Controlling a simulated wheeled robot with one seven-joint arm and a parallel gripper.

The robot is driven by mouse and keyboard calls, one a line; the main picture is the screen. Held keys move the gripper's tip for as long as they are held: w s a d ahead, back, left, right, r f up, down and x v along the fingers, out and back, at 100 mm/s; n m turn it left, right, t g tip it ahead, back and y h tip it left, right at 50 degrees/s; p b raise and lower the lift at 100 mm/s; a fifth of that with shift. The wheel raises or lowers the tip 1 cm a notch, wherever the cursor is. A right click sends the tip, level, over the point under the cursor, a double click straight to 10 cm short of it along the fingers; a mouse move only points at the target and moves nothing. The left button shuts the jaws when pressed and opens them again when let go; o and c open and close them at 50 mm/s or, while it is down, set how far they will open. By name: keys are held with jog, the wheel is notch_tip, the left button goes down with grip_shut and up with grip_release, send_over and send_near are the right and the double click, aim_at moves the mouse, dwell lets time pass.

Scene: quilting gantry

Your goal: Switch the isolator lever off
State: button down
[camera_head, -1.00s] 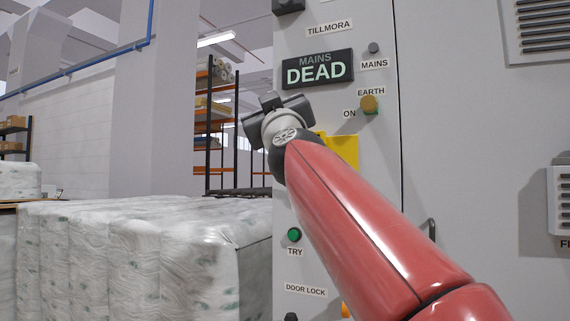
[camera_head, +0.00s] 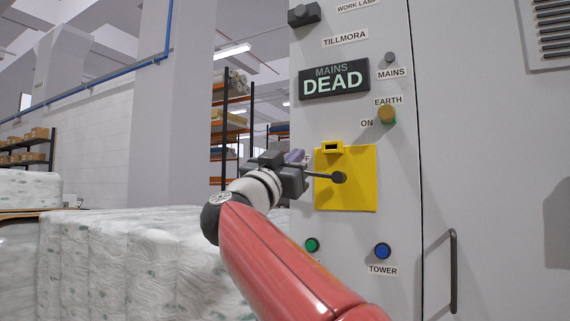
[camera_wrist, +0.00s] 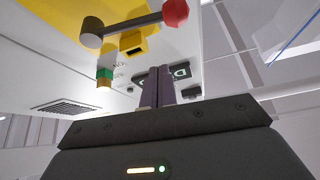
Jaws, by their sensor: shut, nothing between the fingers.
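The isolator has a yellow plate (camera_head: 360,195) on the grey cabinet. Its lever (camera_head: 324,175) lies nearly level, running left from a dark pivot; the left end is hidden behind my gripper in the head view. In the wrist view the lever shaft (camera_wrist: 130,25) ends in a red knob (camera_wrist: 175,12). A label left of the plate shows only an "F"; "ON" stands above the plate. My gripper (camera_head: 295,156) is at the plate's left, fingers shut and empty. In the wrist view its fingertips (camera_wrist: 160,70) appear apart from the knob.
A "MAINS DEAD" sign (camera_head: 334,80) and an earth knob (camera_head: 387,114) are above the plate. A yellow hasp (camera_head: 333,147) juts from its top. A green button (camera_head: 312,245), blue button (camera_head: 382,251) and door handle (camera_head: 453,270) lie below. Wrapped bales (camera_head: 130,265) stand left.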

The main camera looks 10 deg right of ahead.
aim_at(313, 174)
jog(key=shift+w+d+f+b, duration=0.2)
jog(key=shift+w+d+f, duration=0.15)
jog(key=shift+w, duration=0.25)
jog(key=shift+w+d+f+b, duration=0.25)
jog(key=shift+w+d, duration=0.15)
jog(key=shift+w, duration=0.2)
jog(key=shift+w+d+f+b, duration=0.15)
jog(key=shift+w+d+f, duration=0.2)
jog(key=shift+w, duration=0.25)
notch_tip(313, 174, down, 2)
jog(key=n+t+y+p, duration=0.1)
jog(key=n+y, duration=0.1)
jog(key=n, duration=0.1)
jog(key=shift+w+f+n, duration=0.1)
jog(key=shift+n, duration=0.2)
